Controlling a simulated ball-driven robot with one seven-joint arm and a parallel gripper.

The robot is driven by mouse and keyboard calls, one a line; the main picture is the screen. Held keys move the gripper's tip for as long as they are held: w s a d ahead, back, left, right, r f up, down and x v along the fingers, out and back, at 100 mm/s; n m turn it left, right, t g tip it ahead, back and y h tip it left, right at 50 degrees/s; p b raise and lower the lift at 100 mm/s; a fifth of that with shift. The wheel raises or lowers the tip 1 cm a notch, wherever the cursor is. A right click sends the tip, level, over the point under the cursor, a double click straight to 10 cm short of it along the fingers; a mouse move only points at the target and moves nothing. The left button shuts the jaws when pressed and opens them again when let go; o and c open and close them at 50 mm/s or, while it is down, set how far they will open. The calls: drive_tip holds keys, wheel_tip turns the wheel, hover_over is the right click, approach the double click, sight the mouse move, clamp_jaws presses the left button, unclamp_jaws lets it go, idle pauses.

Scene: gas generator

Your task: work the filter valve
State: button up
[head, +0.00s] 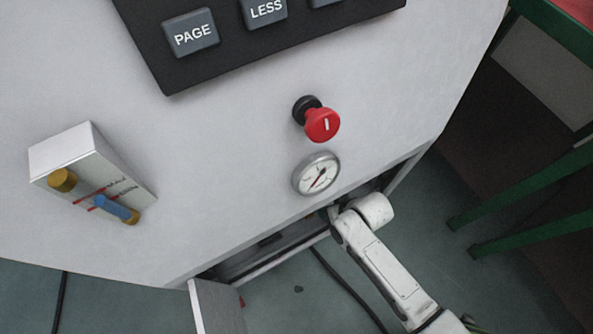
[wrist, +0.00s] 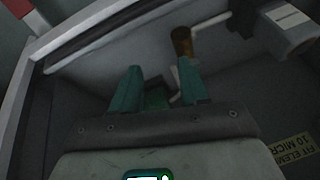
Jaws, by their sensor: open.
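In the wrist view my gripper (wrist: 160,70) is open, its two teal fingers apart with nothing held between them. A brown cylindrical knob or handle (wrist: 182,42), perhaps part of the filter valve, stands just beyond the right fingertip. Whether they touch I cannot tell. A thin light rod runs from beside it towards a dark and grey fitting (wrist: 285,25) at upper right. In the head view my arm reaches into the low opening (head: 270,245) of the white cabinet. My gripper and the valve are hidden there.
A yellow label (wrist: 295,152) reads partly "FIT ELEM 10 MICRO". A pale frame edge (wrist: 75,45) borders the opening. The cabinet front carries a red knob (head: 322,125), a round gauge (head: 316,173) and a flow meter box (head: 92,170). Green metal legs (head: 515,190) stand at right.

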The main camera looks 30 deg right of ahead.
drive_tip(key=w+a+b, duration=0.1)
drive_tip(key=w, duration=0.2)
drive_tip(key=w+a+b, duration=0.1)
drive_tip(key=w+b, duration=0.1)
drive_tip(key=w, duration=0.2)
drive_tip(key=w+a+b, duration=0.1)
drive_tip(key=w, duration=0.3)
drive_tip(key=shift+a+f, duration=0.1)
drive_tip(key=shift+f, duration=0.05)
drive_tip(key=shift+w+a+f+b, duration=0.1)
drive_tip(key=shift+w+f+b, duration=0.35)
drive_tip(key=shift+b, duration=0.3)
drive_tip(key=shift+c, duration=0.2)
clamp_jaws()
